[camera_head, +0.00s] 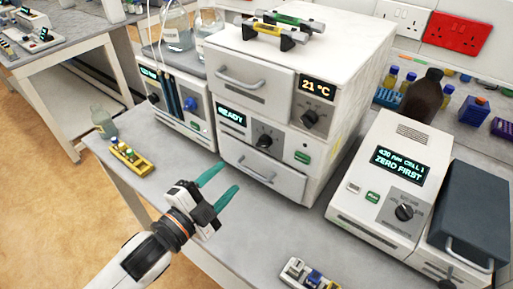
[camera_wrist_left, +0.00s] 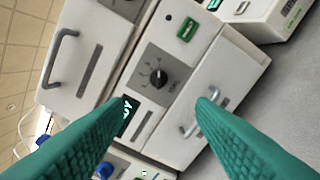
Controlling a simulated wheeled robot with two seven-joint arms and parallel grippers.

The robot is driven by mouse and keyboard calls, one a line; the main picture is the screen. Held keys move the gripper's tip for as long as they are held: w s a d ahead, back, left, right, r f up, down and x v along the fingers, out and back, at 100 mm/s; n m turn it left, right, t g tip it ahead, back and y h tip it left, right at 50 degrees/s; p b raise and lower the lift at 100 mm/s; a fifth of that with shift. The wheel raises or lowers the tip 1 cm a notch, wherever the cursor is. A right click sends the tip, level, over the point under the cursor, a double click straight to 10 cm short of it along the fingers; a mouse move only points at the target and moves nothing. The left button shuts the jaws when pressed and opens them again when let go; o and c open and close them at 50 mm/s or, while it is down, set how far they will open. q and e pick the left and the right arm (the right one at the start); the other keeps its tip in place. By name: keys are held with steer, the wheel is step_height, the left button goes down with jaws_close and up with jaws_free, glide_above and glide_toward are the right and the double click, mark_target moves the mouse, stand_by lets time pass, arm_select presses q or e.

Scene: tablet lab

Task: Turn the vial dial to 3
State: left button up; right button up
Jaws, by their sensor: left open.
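The vial dial appears to be the black knob (camera_head: 265,141) on the grey panel beside the READY display (camera_head: 231,115), low on the white cabinet. In the left wrist view the knob (camera_wrist_left: 158,78) sits on its dark panel ahead of my fingers, with small marks around it; its setting is too small to read. My left gripper (camera_head: 230,176) is open and empty, its two teal fingers pointing at the cabinet front, apart from the dial. In the left wrist view the fingertips (camera_wrist_left: 157,103) straddle the picture's middle, and one partly covers the display. My right gripper does not show.
Drawer handles stick out above (camera_head: 239,78) and below (camera_head: 258,175) the dial. A green button (camera_head: 302,157) is to its right. Another knob (camera_head: 311,118) sits under the 21 °C display. A ZERO FIRST instrument (camera_head: 390,180) stands at right. A yellow rack (camera_head: 131,158) lies at left.

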mark_target(260, 146)
arm_select(q)
steer(key=p+x, duration=0.1)
steer(key=x, duration=0.4)
steer(key=p+x, duration=0.1)
steer(key=x, duration=0.5)
steer(key=shift+w+d+r+p, duration=0.1)
steer(key=shift+d+r+p, duration=0.15)
steer(key=shift+p, duration=0.15)
steer(key=shift+w+d, duration=0.25)
steer(key=shift+c, duration=0.2)
steer(key=c, duration=0.9)
